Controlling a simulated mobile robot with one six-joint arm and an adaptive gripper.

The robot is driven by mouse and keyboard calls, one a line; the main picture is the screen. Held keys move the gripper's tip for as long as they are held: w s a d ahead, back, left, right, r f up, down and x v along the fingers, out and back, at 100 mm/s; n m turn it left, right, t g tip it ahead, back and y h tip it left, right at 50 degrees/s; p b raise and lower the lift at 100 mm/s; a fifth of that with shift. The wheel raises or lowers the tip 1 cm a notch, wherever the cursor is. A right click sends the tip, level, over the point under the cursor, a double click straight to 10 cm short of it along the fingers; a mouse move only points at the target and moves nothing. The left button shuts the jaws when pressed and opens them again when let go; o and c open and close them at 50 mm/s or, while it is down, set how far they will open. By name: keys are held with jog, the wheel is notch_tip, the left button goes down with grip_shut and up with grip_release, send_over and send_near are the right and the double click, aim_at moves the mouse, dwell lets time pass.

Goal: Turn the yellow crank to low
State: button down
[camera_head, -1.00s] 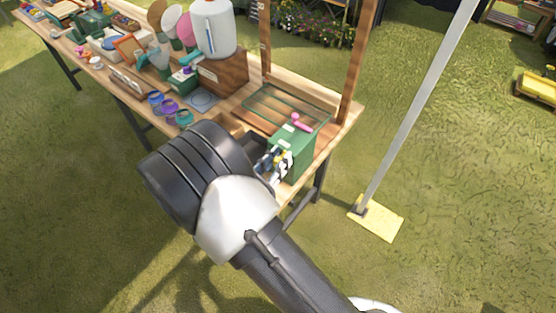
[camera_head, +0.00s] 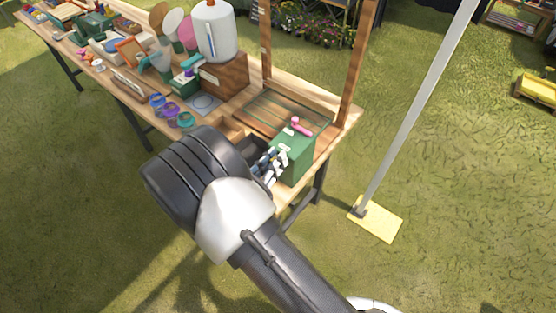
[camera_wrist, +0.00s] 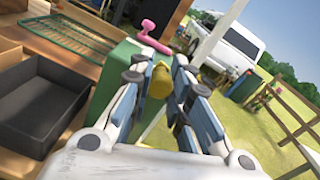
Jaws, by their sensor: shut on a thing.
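The yellow crank (camera_wrist: 160,80) is on the near face of the green box (camera_wrist: 122,68), seen in the wrist view. My gripper (camera_wrist: 160,70) is shut on it, with a finger on each side. The fingers hide part of the crank, and any low mark is not readable. In the head view, my gripper (camera_head: 272,164) is at the left face of the green box (camera_head: 297,157), and the crank cannot be made out there.
A pink crank (camera_head: 300,126) stands on top of the green box. A black tray (camera_wrist: 38,100) lies left of my gripper. A wire rack (camera_wrist: 68,38) is behind it. A wooden post (camera_head: 357,65) rises behind the box. Flower-craft items crowd the bench's left part.

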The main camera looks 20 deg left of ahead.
jog(key=n, duration=0.1)
jog(key=a+n+p, duration=0.1)
jog(key=shift+w+a+n, duration=0.25)
jog(key=shift+w+n, duration=0.05)
jog(key=c, duration=1.4)
grip_release()
jog(key=shift+c, duration=0.2)
jog(key=v, duration=1.2)
jog(key=shift+r, duration=0.2)
